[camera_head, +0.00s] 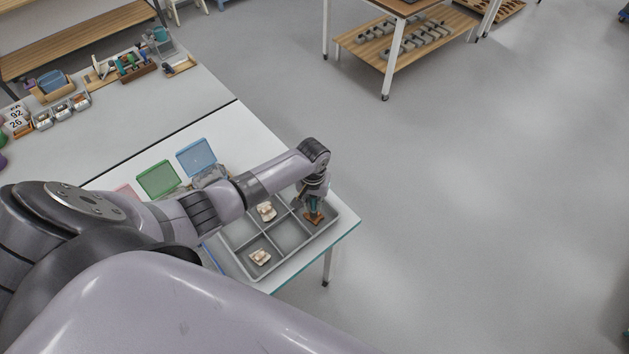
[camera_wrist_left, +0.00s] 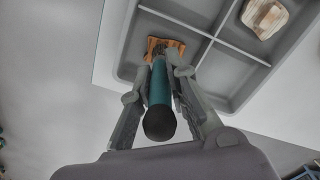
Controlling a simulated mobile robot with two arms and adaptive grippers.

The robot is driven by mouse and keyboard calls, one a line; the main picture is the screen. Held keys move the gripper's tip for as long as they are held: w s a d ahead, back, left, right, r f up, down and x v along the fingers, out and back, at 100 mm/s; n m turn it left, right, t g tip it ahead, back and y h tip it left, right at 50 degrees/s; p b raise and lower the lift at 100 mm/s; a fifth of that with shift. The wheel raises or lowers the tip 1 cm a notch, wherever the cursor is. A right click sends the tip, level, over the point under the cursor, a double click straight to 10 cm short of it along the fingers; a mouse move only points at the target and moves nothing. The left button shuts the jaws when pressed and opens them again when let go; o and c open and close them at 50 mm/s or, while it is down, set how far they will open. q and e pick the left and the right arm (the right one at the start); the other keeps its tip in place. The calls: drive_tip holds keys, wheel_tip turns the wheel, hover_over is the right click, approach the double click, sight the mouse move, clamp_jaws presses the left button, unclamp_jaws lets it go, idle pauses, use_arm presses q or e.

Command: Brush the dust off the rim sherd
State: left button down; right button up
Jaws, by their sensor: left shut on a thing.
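My left gripper (camera_head: 314,200) is shut on a brush with a teal handle (camera_wrist_left: 160,85) and a dark rounded end. It holds the brush over the far right compartment of the grey divided tray (camera_head: 283,262). An orange-brown sherd (camera_head: 314,217) lies in that compartment, under the brush; it also shows in the left wrist view (camera_wrist_left: 176,46). The brush's lower end is at the sherd, partly hidden by the fingers; I cannot tell whether it touches. My right gripper is not in view.
Cream pieces lie in other compartments, one far (camera_head: 266,211) and one near (camera_head: 260,257). The floor right of the table is clear.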

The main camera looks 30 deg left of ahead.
use_arm(q)
drive_tip(key=shift+w+d+f+b, duration=0.15)
drive_tip(key=shift+w+d+b, duration=0.15)
drive_tip(key=shift+w, duration=0.4)
drive_tip(key=shift+s+a+p, duration=0.3)
drive_tip(key=shift+s+p, duration=0.25)
drive_tip(key=shift+s, duration=0.3)
drive_tip(key=shift+w+d+b, duration=0.3)
drive_tip(key=shift+w+b, duration=0.25)
drive_tip(key=shift+w, duration=0.35)
wheel_tip(320, 180, up, 6)
drive_tip(key=p, duration=0.1)
drive_tip(key=shift+r, duration=1.6)
